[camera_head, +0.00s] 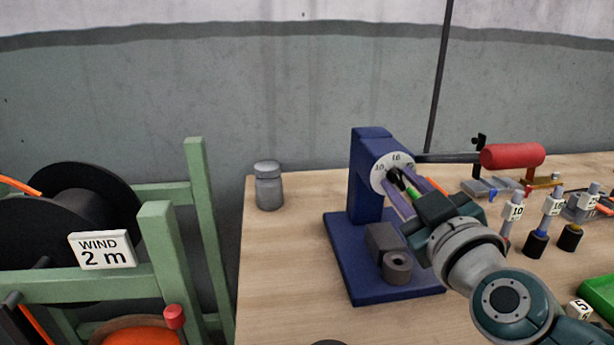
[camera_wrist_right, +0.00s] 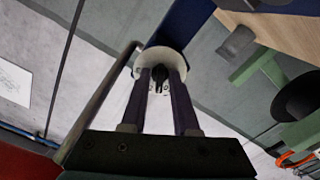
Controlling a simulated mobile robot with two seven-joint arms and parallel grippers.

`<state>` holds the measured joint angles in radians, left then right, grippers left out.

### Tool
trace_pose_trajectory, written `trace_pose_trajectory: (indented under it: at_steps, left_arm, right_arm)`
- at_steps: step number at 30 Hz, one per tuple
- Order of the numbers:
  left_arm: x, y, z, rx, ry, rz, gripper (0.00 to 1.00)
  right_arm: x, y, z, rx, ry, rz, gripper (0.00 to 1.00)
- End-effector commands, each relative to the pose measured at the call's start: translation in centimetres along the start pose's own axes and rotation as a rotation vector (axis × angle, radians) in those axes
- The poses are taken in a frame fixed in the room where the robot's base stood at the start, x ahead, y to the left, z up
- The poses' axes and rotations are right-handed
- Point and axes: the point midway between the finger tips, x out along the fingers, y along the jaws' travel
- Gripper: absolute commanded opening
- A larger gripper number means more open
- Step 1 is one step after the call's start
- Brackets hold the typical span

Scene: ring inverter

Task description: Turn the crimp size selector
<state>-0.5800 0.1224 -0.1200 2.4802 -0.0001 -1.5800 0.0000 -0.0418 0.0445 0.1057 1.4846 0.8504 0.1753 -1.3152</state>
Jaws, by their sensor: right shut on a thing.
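The crimp press (camera_head: 367,180) is a blue stand on the table, with a white round dial marked 10 and 16 on its upper front. The crimp size selector (camera_head: 395,175) is a small dark knob at the dial's middle, partly hidden by my gripper. My right gripper (camera_head: 398,187) reaches in from the lower right, its fingers at the dial and shut on the selector. In the right wrist view the two purple fingers stand on either side of the black selector (camera_wrist_right: 159,75), in front of the white dial (camera_wrist_right: 176,61). My left gripper is not in view.
A press lever with a red handle (camera_head: 512,156) sticks out right of the press. A grey jar (camera_head: 268,186) stands at the table's back left. Numbered tools (camera_head: 513,212) stand at the right. A green cable-reel frame (camera_head: 162,255) stands left of the table.

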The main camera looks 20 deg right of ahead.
Motion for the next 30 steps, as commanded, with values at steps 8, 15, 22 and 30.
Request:
trace_pose_trajectory:
  at_steps: [8, 15, 22, 30]
  left_arm:
    - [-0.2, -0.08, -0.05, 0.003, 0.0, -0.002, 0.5]
    - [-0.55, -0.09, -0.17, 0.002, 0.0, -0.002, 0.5]
    - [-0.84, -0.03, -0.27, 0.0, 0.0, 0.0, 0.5]
    - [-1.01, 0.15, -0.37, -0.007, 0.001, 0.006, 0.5]
  right_arm:
    - [0.01, 0.03, -0.1, 0.07, 0.001, 0.0, 0.0]
    - [0.03, 0.05, -0.16, 0.241, 0.002, 0.001, 0.0]
    - [0.04, 0.03, -0.17, 0.456, 0.002, 0.001, 0.0]
    - [0.04, -0.02, -0.16, 0.712, 0.003, 0.001, 0.0]
